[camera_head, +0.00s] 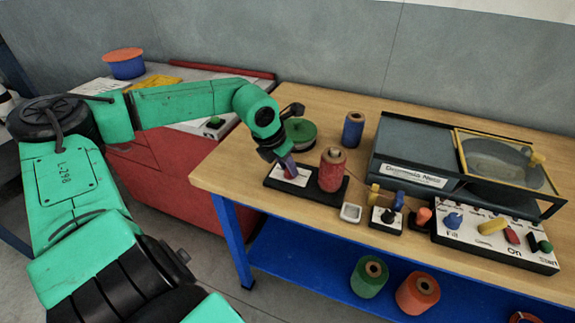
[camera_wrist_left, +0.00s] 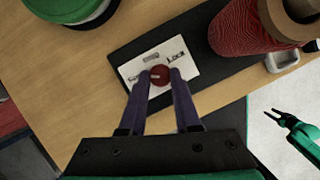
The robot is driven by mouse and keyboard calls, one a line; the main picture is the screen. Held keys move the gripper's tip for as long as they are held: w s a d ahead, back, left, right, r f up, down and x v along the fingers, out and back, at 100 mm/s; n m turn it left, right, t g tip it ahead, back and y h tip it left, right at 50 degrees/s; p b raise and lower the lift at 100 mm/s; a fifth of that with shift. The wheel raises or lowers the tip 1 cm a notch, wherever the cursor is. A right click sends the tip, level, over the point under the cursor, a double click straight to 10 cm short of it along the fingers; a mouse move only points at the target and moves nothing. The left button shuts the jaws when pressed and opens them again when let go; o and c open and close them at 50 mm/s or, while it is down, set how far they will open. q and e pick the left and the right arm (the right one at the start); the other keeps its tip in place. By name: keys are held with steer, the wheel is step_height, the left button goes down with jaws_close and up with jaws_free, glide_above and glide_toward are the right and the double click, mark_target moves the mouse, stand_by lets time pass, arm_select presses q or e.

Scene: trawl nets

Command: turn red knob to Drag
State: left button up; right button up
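The red knob (camera_wrist_left: 160,75) sits on a white label plate (camera_wrist_left: 188,71) on a black base (camera_wrist_left: 128,57); one printed word reads "Lock", and the other markings are too small to read surely. My left gripper (camera_head: 289,171) reaches down over this plate in the head view and hides the knob there. In the left wrist view my left gripper (camera_wrist_left: 160,78) has one finger on each side of the knob, and both fingertips appear to touch it. A small green arm end, seemingly my right gripper (camera_wrist_left: 280,117), shows at the right; its fingers are too small to judge.
A red spool (camera_head: 332,170) stands on the same base, close beside the gripper. A small white tray (camera_head: 351,212), a black switch box (camera_head: 386,220) and a control panel (camera_head: 495,240) lie to the right. Wooden tabletop (camera_head: 245,170) is bare at left.

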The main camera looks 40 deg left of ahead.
arm_select(q)
jaws_close()
steer(key=shift+m, duration=0.4)
steer(key=m, duration=0.1)
steer(key=m+h, duration=0.1)
steer(key=shift+w+a+m, duration=0.1)
steer(key=shift+a+m, duration=0.05)
steer(key=shift+m, duration=0.15)
steer(key=shift+r+m+g+h, duration=0.1)
steer(key=shift+m+g+h, duration=0.3)
steer(key=shift+m, duration=0.5)
steer(key=m+h+p, duration=0.1)
steer(key=m+p, duration=0.1)
steer(key=m, duration=0.1)
steer(key=shift+w+a+r+g, duration=0.1)
steer(key=shift+g, duration=0.2)
steer(key=shift+a+m+g+h+p, duration=0.1)
steer(key=shift+m+g+h+p, duration=0.25)
steer(key=shift+m, duration=0.55)
steer(key=shift+m+g+h+p, duration=0.15)
steer(key=shift+m+p, duration=0.25)
steer(key=shift+m, duration=0.5)
steer(key=shift+f, duration=0.2)
